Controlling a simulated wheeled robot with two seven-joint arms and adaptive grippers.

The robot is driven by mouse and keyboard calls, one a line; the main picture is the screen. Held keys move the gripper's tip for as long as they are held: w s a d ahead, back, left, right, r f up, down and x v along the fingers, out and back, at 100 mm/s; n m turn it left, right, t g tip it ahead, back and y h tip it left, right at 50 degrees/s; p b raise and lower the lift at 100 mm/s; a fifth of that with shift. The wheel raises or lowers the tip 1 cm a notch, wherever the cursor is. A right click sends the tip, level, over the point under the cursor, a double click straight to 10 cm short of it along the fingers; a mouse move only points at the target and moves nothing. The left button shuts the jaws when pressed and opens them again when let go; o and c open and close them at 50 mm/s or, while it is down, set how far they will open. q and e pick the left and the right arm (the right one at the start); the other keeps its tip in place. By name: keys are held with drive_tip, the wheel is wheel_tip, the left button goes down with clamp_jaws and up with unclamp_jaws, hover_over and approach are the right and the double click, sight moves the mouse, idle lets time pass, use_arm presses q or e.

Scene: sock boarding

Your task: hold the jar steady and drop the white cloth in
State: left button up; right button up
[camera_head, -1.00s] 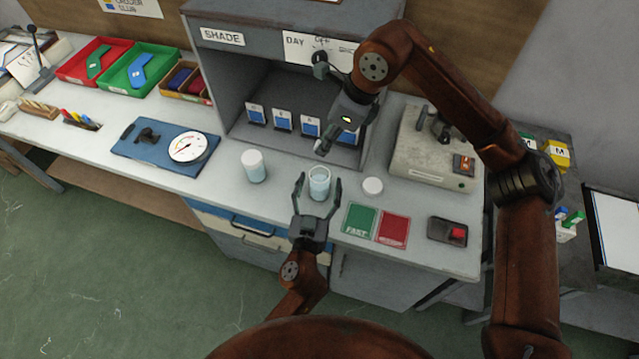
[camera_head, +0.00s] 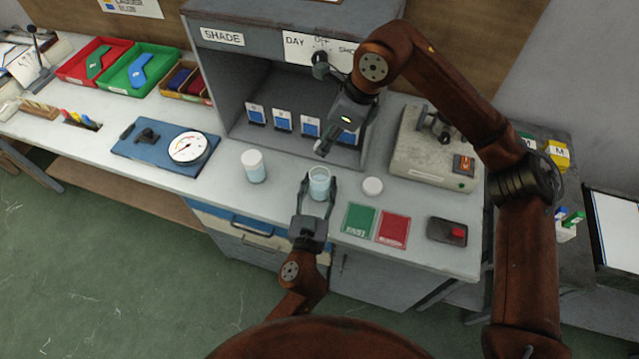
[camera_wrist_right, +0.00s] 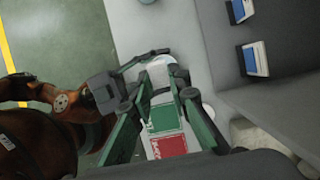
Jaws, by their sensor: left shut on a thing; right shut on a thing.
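The open jar (camera_head: 319,189), clear with pale blue contents, stands upright on the bench near its front edge. My left gripper (camera_head: 319,183) is shut on the jar, one finger on each side. My right gripper (camera_head: 323,148) is above and slightly behind the jar, pointing down. It is shut on the small white cloth (camera_head: 321,151), of which only a little shows at the fingertips. In the right wrist view, the right gripper's fingers (camera_wrist_right: 163,70) reach toward the jar and the left gripper; cloth and jar are hard to tell apart there.
A white lid (camera_head: 372,186) lies right of the jar, and a second, white-capped jar (camera_head: 253,166) stands left. Green (camera_head: 360,220) and red (camera_head: 393,228) cards lie in front. The shade cabinet (camera_head: 230,100) is behind; a grey machine (camera_head: 425,155) stands at right.

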wheel_tip(320, 180, down, 8)
idle(1.4)
drive_tip(key=o, duration=0.8)
drive_tip(key=shift+r, duration=0.15)
drive_tip(key=v, duration=1.1)
drive_tip(key=shift+s+d+r, duration=0.1)
drive_tip(key=shift+r, duration=0.3)
